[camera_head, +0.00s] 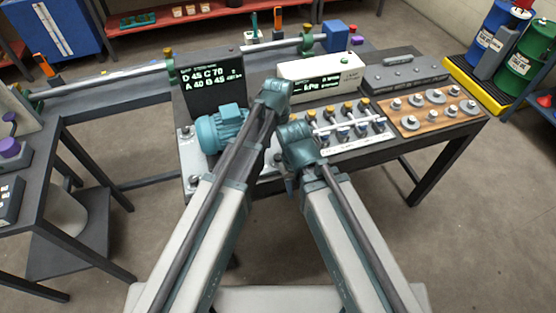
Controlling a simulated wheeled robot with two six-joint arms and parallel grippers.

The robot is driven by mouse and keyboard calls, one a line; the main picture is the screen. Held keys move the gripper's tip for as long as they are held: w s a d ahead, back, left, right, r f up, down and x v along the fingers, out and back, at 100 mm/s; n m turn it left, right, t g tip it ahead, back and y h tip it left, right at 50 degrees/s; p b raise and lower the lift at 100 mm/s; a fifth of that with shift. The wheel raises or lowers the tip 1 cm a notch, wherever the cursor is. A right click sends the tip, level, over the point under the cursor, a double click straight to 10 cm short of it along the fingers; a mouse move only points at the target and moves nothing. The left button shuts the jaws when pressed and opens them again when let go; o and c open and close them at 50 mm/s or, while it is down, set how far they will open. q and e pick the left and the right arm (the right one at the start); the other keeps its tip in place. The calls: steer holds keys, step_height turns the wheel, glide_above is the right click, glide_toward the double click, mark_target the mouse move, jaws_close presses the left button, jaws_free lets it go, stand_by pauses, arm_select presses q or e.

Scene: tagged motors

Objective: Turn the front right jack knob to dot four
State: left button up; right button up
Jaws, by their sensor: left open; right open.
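A teal motor (221,128) stands on a grey base plate (189,151) at the left of the workbench. Small jack knobs show at the plate's left corners, one at the back left (185,130) and one at the front left (193,181). The plate's right side is mostly behind my arms, and I cannot make out the front right jack knob or its dots. My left gripper (277,128) is right of the motor, largely hidden by its own arm. My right gripper (289,185) is lower, near the bench's front edge, its fingers barely visible. Both are open.
A panel of several yellow and blue knobs (350,121) and a wooden board (431,121) with metal weights fill the bench's right.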

mark_target(278, 156)
arm_select(q)
step_height(278, 156, down, 5)
steer(key=b, duration=0.3)
steer(key=shift+r+b, duration=0.2)
steer(key=shift+b, duration=0.1)
jaws_close()
